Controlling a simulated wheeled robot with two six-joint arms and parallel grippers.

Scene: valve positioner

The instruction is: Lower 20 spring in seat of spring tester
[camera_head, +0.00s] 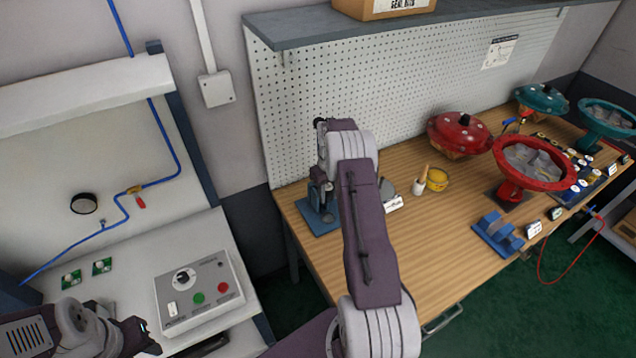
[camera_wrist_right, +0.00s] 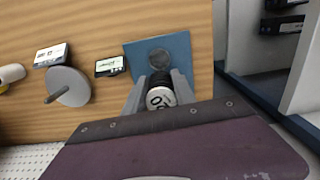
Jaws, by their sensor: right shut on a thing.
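The spring tester's blue base (camera_head: 316,222) stands at the left end of the wooden bench. In the right wrist view its blue plate (camera_wrist_right: 182,50) has a round grey seat (camera_wrist_right: 158,58). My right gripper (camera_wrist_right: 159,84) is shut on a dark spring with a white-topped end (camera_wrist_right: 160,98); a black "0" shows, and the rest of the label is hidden. The spring appears beside the seat in that view; its height above it cannot be told. My right arm hides much of the tester in the head view. My left gripper (camera_head: 148,338) is at the lower left, apart from the bench; its jaws are unclear.
A grey disc with a pin (camera_wrist_right: 68,86) and small label cards (camera_wrist_right: 110,66) lie beside the blue plate. Red (camera_head: 460,134) and teal (camera_head: 541,100) housings, a yellow tin (camera_head: 437,179) and a blue block (camera_head: 498,232) stand further right. A control box (camera_head: 199,291) is at left.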

